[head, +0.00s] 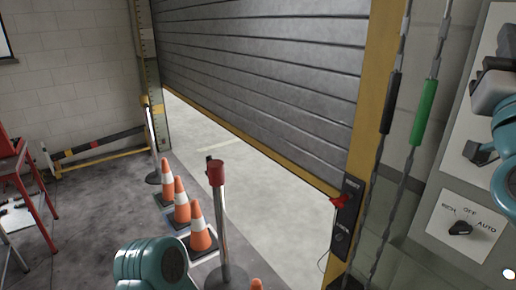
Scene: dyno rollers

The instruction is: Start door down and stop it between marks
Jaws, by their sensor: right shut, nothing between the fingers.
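The grey slatted roller door (260,70) is partly lowered, its yellow bottom edge (250,143) running slantwise above an open gap. A post with scale-like markings (146,60) stands at the door's left side; exact marks are too small to read. At right hang chains with a black grip (391,103) and a green grip (423,112). A selector panel (440,222) with a black knob (461,228) reads OFF and AUTO; its setting is unclear. My right gripper (488,97) is shut and empty beside the white wall panel (482,45); contact cannot be told. My left gripper is out of view.
Several orange cones (181,202) and a red-topped metal post (217,172) stand before the opening. A black box (346,212) with a red piece (338,201) sits on the yellow right post. A striped barrier (97,143) and red frame (14,160) are at left.

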